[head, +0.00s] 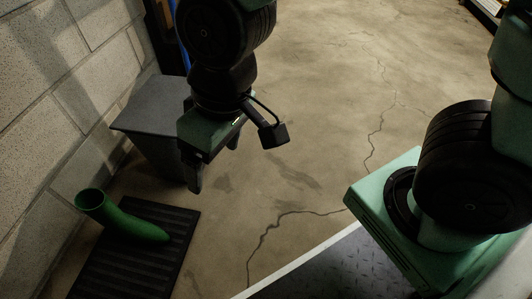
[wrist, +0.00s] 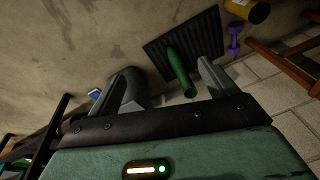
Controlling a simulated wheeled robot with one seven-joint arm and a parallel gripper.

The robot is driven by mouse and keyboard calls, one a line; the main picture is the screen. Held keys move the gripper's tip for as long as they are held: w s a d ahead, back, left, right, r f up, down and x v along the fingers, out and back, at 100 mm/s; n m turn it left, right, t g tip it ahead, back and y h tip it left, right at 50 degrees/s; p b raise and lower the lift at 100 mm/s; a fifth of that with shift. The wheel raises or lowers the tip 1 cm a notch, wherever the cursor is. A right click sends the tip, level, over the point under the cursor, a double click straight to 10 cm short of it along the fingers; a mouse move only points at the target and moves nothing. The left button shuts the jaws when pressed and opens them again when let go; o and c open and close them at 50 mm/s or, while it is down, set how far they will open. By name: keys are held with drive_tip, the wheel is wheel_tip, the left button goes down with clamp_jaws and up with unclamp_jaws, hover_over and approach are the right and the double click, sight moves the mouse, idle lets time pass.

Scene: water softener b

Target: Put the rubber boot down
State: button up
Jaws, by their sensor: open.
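The green rubber boot (head: 132,221) lies on its side on a black ribbed mat (head: 183,218) on the floor, its round opening toward the wall. My gripper (head: 214,167) is open and empty, above and to the right of the boot in the head view, apart from it. In the wrist view the boot (wrist: 180,72) shows beyond the open fingers of my gripper (wrist: 164,72), nearer the right finger, on the mat (wrist: 205,48). The boot's underside is hidden.
A grey bin or box (head: 150,122) stands by the block wall (head: 50,130), behind my gripper. The wrist view shows a purple dumbbell (wrist: 234,38), a yellow container (wrist: 246,10) and a brown wooden frame (wrist: 283,66) near the mat. The cracked concrete floor (head: 320,120) is mostly clear.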

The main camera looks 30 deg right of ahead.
drive_tip(key=s+d+r+h, duration=0.1)
drive_tip(key=s+d+r, duration=0.1)
drive_tip(key=s+d, duration=0.3)
drive_tip(key=shift+s+d+n+g+h, duration=0.3)
drive_tip(key=shift+d+n+g, duration=0.1)
drive_tip(key=shift+d, duration=0.05)
